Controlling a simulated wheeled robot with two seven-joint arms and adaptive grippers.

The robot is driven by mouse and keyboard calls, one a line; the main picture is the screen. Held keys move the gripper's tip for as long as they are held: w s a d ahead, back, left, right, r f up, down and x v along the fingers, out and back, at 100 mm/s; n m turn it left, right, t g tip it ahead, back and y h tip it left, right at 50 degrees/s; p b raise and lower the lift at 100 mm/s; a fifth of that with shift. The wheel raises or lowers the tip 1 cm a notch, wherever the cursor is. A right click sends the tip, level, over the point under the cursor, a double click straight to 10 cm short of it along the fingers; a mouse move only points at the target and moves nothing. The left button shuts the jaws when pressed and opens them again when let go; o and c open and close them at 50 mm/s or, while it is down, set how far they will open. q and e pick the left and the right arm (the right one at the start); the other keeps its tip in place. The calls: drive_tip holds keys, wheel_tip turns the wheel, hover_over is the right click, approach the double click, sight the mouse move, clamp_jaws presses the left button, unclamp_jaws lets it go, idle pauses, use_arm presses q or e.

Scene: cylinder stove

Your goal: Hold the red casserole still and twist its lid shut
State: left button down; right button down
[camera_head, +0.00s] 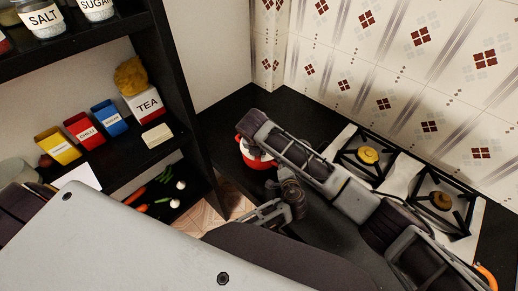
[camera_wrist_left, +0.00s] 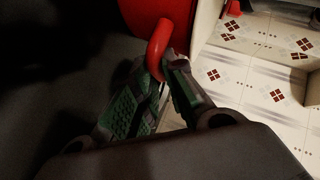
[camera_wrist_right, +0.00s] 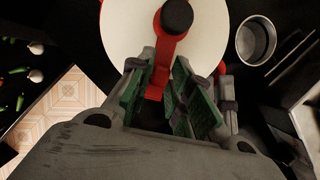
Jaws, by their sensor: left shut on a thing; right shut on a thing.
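The red casserole (camera_head: 258,163) stands on the dark counter beside the stove, mostly hidden under my right arm in the head view. In the left wrist view its red side (camera_wrist_left: 150,10) and a red side handle (camera_wrist_left: 157,48) show; my left gripper (camera_wrist_left: 165,75) is shut on that handle. In the right wrist view the white lid (camera_wrist_right: 125,35) has a red bar (camera_wrist_right: 158,75) and a black knob (camera_wrist_right: 176,16). My right gripper (camera_wrist_right: 160,85) is shut on the red bar. Whether the lid is fully seated cannot be told.
A stove with two burners (camera_head: 368,155) lies right of the casserole, against the tiled wall. A metal cup (camera_wrist_right: 256,40) stands close to the lid. A black shelf (camera_head: 185,80) with tins, jars and vegetables rises on the left.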

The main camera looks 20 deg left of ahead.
idle(0.9)
drive_tip(key=c, duration=1.4)
unclamp_jaws()
drive_tip(key=shift+o, duration=0.2)
drive_tip(key=shift+r, duration=0.1)
drive_tip(key=v, duration=1.2)
